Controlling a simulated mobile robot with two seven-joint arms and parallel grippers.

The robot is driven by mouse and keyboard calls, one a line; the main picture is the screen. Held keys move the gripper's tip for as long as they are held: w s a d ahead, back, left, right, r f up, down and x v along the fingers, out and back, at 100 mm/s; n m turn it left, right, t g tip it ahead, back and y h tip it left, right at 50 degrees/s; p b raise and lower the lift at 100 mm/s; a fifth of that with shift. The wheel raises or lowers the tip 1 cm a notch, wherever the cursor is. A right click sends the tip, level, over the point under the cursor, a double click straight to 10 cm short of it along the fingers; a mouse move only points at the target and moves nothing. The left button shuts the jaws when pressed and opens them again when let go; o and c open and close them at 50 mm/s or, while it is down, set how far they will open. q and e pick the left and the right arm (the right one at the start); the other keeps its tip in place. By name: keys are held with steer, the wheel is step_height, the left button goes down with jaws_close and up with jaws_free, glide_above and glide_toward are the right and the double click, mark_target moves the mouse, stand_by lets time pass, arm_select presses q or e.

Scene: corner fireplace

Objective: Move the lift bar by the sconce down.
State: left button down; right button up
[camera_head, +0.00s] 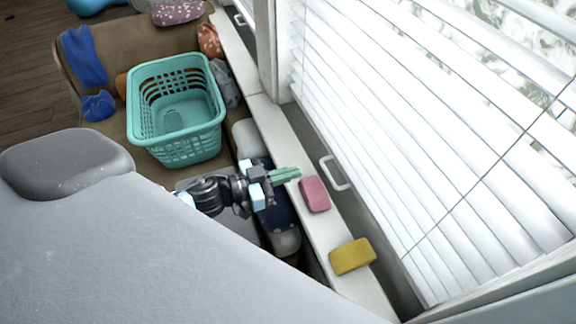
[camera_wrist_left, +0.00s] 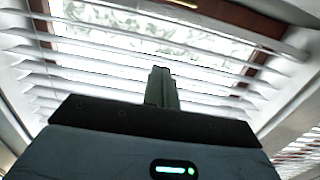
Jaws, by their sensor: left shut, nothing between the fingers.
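A window blind with white slats (camera_head: 400,130) fills the right side of the head view. The slats also show in the left wrist view (camera_wrist_left: 75,82), with bright window above them. A white loop handle (camera_head: 345,186) sticks out low at the blind's left side, over the sill. I cannot tell for certain whether it belongs to the lift bar. My left gripper (camera_head: 288,174) is shut and empty, its green fingers pointing right, a short way left of the handle. Its fingers also show in the left wrist view (camera_wrist_left: 161,88). No sconce shows. My right gripper is not in view.
A pink block (camera_head: 314,195) and a yellow block (camera_head: 352,257) lie on the white sill (camera_head: 318,232), the pink one just right of my fingers. A teal basket (camera_head: 205,150) stands on a brown sofa (camera_head: 105,125). Another white handle (camera_head: 240,19) shows at the top.

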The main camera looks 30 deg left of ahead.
arm_select(q)
glide_above(318, 185)
steer(key=shift+s+a+f, duration=0.15)
steer(key=shift+s+a, duration=0.1)
steer(key=shift+s, duration=0.1)
steer(key=f, duration=0.3)
steer(key=shift+w+d, duration=0.15)
steer(key=shift+w, duration=0.05)
steer(key=shift+f+b, duration=0.45)
steer(key=shift+f, duration=0.05)
steer(key=shift+w, duration=0.1)
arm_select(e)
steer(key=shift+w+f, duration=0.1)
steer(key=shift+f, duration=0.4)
